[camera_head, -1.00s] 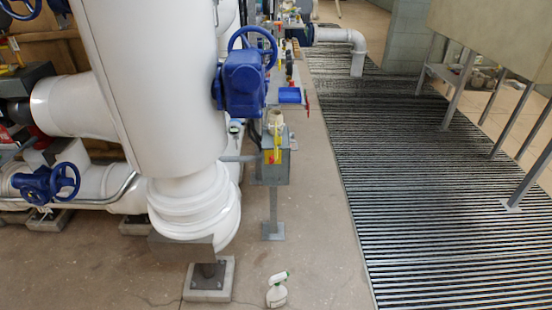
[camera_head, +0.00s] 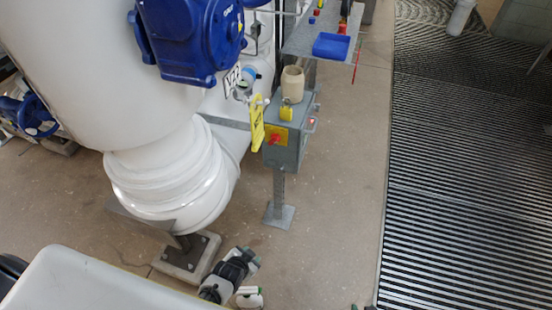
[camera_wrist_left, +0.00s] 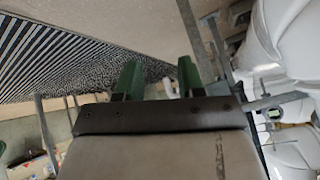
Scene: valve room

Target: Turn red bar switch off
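A small red switch (camera_head: 275,139) sits on a yellow plate on the front face of a grey box (camera_head: 288,155) on a post. The angle of its bar is too small to read. Only the tips of my right gripper (camera_head: 361,307) show at the bottom edge.
A beige cup-like part (camera_head: 292,85) and a yellow padlock (camera_head: 287,109) are at the box's top. A large white pipe (camera_head: 172,175) and a blue valve actuator (camera_head: 190,40) crowd the left. A blue tray (camera_head: 331,46) is behind. Floor grating (camera_head: 460,190) lies open at right.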

